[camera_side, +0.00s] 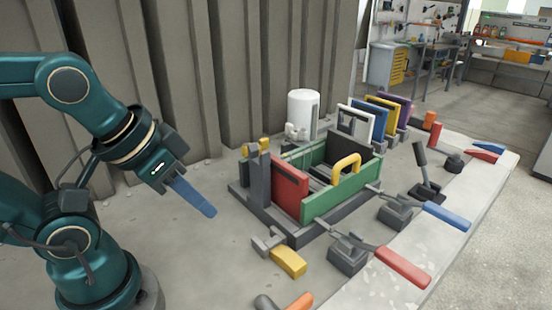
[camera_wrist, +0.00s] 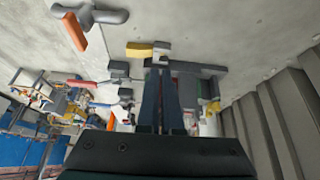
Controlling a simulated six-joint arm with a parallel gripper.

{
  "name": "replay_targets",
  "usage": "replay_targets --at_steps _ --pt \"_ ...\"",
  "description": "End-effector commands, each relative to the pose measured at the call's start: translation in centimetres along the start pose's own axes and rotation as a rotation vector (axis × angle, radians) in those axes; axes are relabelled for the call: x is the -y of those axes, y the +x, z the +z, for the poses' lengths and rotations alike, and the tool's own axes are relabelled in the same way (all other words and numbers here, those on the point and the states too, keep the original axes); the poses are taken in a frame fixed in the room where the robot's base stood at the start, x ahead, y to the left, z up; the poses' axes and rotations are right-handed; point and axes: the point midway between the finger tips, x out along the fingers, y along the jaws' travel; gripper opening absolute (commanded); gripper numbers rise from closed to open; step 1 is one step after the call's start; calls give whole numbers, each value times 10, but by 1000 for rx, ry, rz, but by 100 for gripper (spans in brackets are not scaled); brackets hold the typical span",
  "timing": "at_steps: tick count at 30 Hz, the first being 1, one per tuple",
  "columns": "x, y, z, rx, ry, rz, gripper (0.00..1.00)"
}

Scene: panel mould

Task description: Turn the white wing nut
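A small white knob-like part (camera_side: 293,131), which looks like the white wing nut, sits at the foot of a white cylinder (camera_side: 303,106) behind the mould in the side view. Its wings are too small to make out. My gripper (camera_side: 212,212) is at the left, in the air over the bench and well apart from it, with blue fingers pointing down and right. In the wrist view the fingers (camera_wrist: 162,72) lie close together and look shut, with nothing seen between them. The white part is not clear there.
The mould with a red panel (camera_side: 289,189) and a green panel (camera_side: 340,188) with yellow handle stands mid-bench. Clamps with red (camera_side: 403,267), blue (camera_side: 447,216) and yellow (camera_side: 289,262) handles lie in front. Coloured panels stand behind. A ribbed wall (camera_side: 230,70) closes the back.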

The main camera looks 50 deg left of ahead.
Motion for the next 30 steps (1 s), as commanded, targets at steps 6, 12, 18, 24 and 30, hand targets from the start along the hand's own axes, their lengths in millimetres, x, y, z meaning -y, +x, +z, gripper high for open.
replay_targets --at_steps 6,12,18,24,30 --pt "-19 -10 -30 -64 -452 109 0" --pt "-23 -14 -100 -44 -1262 270 0" --pt "29 4 -180 7 -2184 413 0" --pt "121 37 -219 10 -2881 517 0" --pt "178 64 -208 -27 -3091 481 0"
